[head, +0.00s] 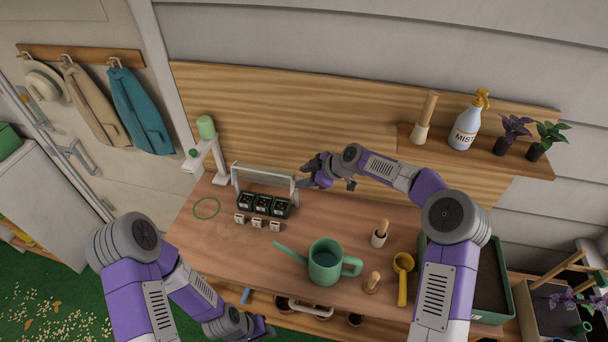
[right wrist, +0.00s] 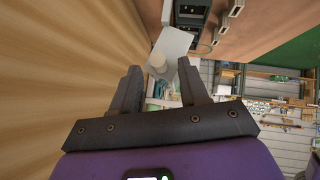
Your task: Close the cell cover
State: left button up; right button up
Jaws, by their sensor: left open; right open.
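The cell cover (head: 264,178), a pale-framed see-through panel, stands raised and tilted behind a row of three dark cells (head: 262,205) on the wooden bench. My right gripper (head: 304,180) is open beside the cover's right end; I cannot tell whether it touches. In the right wrist view the open fingers (right wrist: 160,78) have nothing between them, and the dark cells (right wrist: 216,22) are at the top. My left gripper (head: 260,328) is open, low at the bench's front edge and away from the cover.
A white stand with a green top (head: 207,128) rises left of the cover. Three small labelled blocks (head: 257,222) sit before the cells. A green ring (head: 206,208) lies at left.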

aim_at(292, 188)
jog(key=shift+w+a+f, duration=0.15)
jog(key=shift+a+f, duration=0.1)
jog(key=shift+f, duration=0.05)
grip_shut()
dwell(0.3)
jog(key=s+n+t+b, duration=0.1)
jog(key=b, duration=0.5)
jog(key=s+a+f+n+t+b, duration=0.1)
jog(key=t+b, duration=0.1)
jog(key=b, duration=0.5)
jog(key=s+f+t+b, duration=0.1)
jog(key=s+b, duration=0.1)
jog(key=b, duration=0.5)
jog(key=shift+a+n+t+h, duration=0.15)
jog(key=shift+n+t+h, duration=0.15)
jog(key=shift+n, duration=0.1)
jog(key=shift+s+t+b, duration=0.2)
jog(key=shift+t+b, duration=0.2)
jog(key=shift+b, duration=0.75)
grip_release()
jog(key=shift+r, duration=0.1)
